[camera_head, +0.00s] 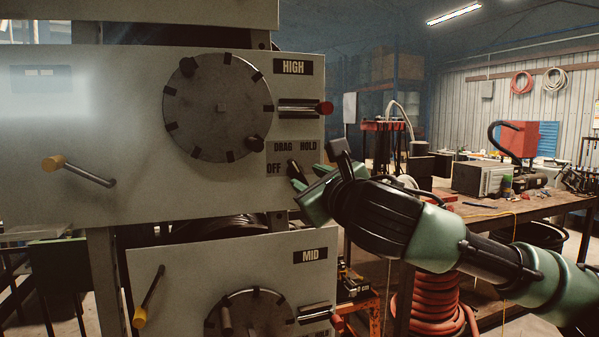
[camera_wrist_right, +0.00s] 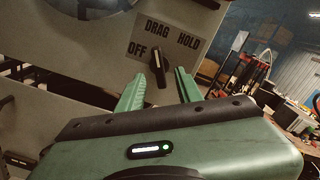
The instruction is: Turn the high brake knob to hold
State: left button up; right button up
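The high brake knob (camera_head: 293,167) is a small black lever knob on a plate marked OFF, DRAG and HOLD, below the HIGH label. In the right wrist view the knob (camera_wrist_right: 157,64) has a white mark, and its upper end points roughly toward DRAG, not at HOLD. My right gripper (camera_head: 311,179) is close to the plate at the panel's right edge. In the right wrist view its green fingers (camera_wrist_right: 157,86) are spread on either side of the knob, with gaps visible; I see no contact. My left gripper is not in view.
The HIGH panel carries a big round dial (camera_head: 218,108), a red-tipped handle (camera_head: 305,107) above the plate, and a yellow-tipped lever (camera_head: 82,172). The MID panel (camera_head: 180,275) is below. A cluttered workbench (camera_head: 500,207) stands at the right.

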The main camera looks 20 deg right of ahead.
aim_at(300, 174)
jog(key=w+p, duration=0.1)
jog(key=w, duration=0.3)
jog(key=shift+w+a, duration=0.15)
jog(key=shift+w, duration=0.15)
jog(key=shift+w+p, duration=0.3)
jog(key=shift+w, duration=0.5)
grip_shut()
